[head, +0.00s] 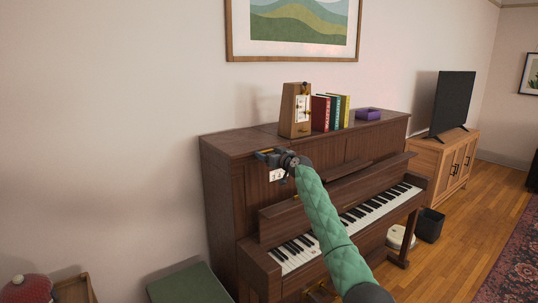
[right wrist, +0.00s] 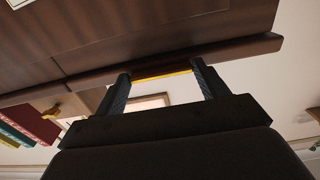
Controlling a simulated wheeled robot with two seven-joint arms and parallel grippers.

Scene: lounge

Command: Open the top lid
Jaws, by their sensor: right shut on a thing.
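The upright piano (head: 232,195) is dark brown and stands against the wall. Its top lid (head: 235,143) lies flat and closed along the top in the head view. My right gripper (head: 272,157) is at the lid's front edge, left of the middle. In the right wrist view, its two fingers (right wrist: 163,84) stand on either side of a yellow strip (right wrist: 162,75) on the dark wooden edge (right wrist: 240,50), and it is shut on that lid edge. The exact contact is partly hidden. My left gripper is not in view.
A wooden metronome (head: 294,112), several upright books (head: 320,113) and a purple box (head: 367,114) rest on the piano top. Below are the keys (head: 300,250). A green-topped seat (head: 188,284) is at front left. A cabinet (head: 452,165) bears a television (head: 454,101) at right.

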